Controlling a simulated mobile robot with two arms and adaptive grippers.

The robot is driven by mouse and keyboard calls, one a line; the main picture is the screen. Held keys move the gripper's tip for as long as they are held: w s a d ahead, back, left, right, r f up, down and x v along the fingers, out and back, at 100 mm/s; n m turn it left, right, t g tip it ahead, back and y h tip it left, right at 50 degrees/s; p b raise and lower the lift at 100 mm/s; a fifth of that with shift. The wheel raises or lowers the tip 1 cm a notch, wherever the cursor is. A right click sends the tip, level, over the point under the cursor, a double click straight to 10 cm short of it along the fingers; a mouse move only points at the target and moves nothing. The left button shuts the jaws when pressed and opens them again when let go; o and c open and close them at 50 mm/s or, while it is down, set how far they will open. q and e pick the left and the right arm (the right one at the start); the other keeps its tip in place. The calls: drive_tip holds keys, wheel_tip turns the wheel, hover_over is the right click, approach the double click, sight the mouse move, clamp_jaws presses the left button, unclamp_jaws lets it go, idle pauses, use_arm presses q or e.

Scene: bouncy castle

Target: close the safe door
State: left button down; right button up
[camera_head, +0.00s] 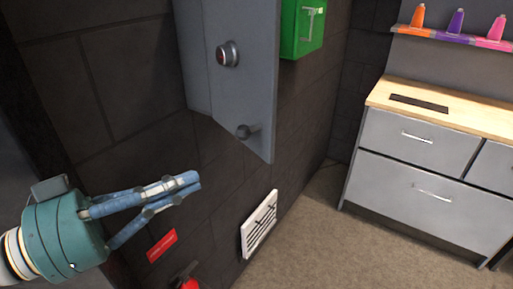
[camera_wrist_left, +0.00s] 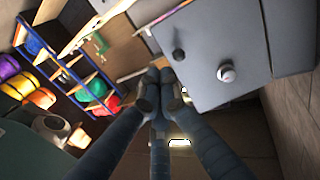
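The grey safe door (camera_head: 245,85) is at the upper middle of the head view, against the dark block wall. The safe's inside is hidden, and I cannot tell how far the door stands open. The wrist view shows a grey panel (camera_wrist_left: 205,35) with a light round knob (camera_wrist_left: 227,73) and a dark knob. My left gripper (camera_head: 192,183) is below and left of the door, apart from it, fingertips together and empty. My right gripper is not in view.
A green box (camera_head: 302,28) hangs right of the door. A white vent (camera_head: 259,224), a red sign (camera_head: 162,245) and a red object (camera_head: 187,281) are lower on the wall. A grey drawer cabinet (camera_head: 420,150) stands at right. The carpet (camera_head: 320,235) between is clear.

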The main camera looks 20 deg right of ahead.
use_arm(q)
drive_tip(key=p, duration=0.6)
approach(270, 146)
drive_tip(key=p+x, duration=0.5)
drive_tip(key=x, duration=0.2)
drive_tip(key=shift+s+p, duration=0.1)
drive_tip(key=shift+p, duration=0.2)
drive_tip(key=shift+d, duration=0.1)
